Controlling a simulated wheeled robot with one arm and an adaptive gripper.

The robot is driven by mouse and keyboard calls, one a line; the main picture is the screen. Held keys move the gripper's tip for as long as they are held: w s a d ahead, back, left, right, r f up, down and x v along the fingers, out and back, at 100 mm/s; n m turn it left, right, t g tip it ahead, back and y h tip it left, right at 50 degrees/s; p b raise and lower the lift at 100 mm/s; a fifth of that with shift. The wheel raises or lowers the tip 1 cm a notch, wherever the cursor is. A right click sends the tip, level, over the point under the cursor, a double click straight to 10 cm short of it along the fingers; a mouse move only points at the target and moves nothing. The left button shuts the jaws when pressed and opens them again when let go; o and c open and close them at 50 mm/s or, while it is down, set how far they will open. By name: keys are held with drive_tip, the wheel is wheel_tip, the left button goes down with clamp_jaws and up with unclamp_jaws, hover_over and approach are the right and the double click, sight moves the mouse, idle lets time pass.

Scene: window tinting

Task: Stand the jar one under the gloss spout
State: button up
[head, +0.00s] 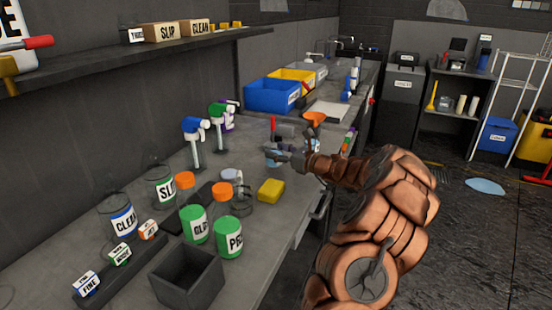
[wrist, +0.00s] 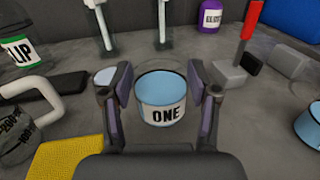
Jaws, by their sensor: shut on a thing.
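A clear jar labelled ONE (wrist: 161,115), with light blue contents, is upright between the two fingers of my gripper (wrist: 161,95). The fingers are shut on its sides. I cannot tell whether its base touches the bench. In the head view my gripper (head: 284,152) is over the bench, right of two dispensers, and mostly hides the jar. One dispenser has a blue head (head: 192,126) and the other a green head (head: 218,112). Their posts also show at the top of the wrist view, the left post (wrist: 101,25) and right post (wrist: 162,25). No gloss label is readable on either.
A yellow sponge (head: 270,190) lies in front of my gripper. Orange-capped bottles (head: 229,237) and a dark open box (head: 187,275) stand nearer. A purple bottle (wrist: 210,15) stands behind the posts. Another blue-filled vessel (wrist: 311,128) is at the wrist view's right edge.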

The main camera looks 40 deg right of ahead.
drive_tip(key=shift+w+f, duration=0.1)
drive_tip(key=shift+w, duration=0.45)
drive_tip(key=shift+f, duration=1.65)
drive_tip(key=shift+f, duration=0.15)
drive_tip(key=o, duration=1.3)
drive_tip(key=shift+s, duration=0.1)
